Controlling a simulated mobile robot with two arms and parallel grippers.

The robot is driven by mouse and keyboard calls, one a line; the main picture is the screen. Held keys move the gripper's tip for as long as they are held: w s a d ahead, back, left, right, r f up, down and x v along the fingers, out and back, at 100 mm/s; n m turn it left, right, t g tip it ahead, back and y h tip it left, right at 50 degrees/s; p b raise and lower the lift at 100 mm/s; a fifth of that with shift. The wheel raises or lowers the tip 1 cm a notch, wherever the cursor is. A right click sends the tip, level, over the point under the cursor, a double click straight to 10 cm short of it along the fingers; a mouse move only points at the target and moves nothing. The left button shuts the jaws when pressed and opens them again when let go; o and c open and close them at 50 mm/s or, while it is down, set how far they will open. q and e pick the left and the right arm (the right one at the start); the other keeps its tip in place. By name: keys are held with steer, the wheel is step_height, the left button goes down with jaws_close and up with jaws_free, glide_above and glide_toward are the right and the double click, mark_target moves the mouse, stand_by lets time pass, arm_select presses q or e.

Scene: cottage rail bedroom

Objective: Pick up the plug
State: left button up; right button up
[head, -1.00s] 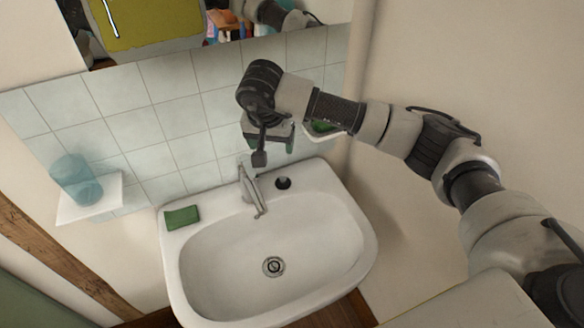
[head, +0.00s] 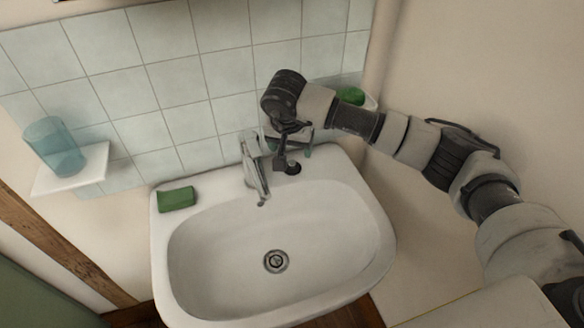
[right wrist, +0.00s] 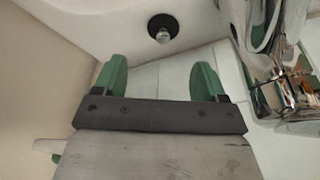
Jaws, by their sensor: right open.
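The plug (head: 293,168) is a small black disc on the back rim of the white sink, right of the tap. In the right wrist view the plug (right wrist: 161,27) shows a shiny metal knob and lies beyond the fingertips. My right gripper (head: 292,153) hangs just above and behind the plug and partly covers it in the head view. In the right wrist view the gripper (right wrist: 159,75) is open, with its green fingers apart and nothing between them. My left gripper is not in view.
The chrome tap (head: 254,167) stands close left of the plug and the right gripper. A green bar (head: 177,199) lies on the sink's (head: 330,235) left rim. A blue cup (head: 54,146) stands on a wall shelf (head: 75,176). The tiled wall (head: 165,85) is close behind.

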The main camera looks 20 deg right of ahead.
mark_target(292, 163)
steer(key=x, duration=0.2)
steer(key=shift+w+d+f, duration=0.1)
steer(key=shift+w+f, duration=0.05)
steer(key=shift+f, duration=0.2)
steer(key=p+x, duration=0.1)
steer(key=x, duration=0.4)
steer(key=shift+c, duration=0.2)
jaws_close()
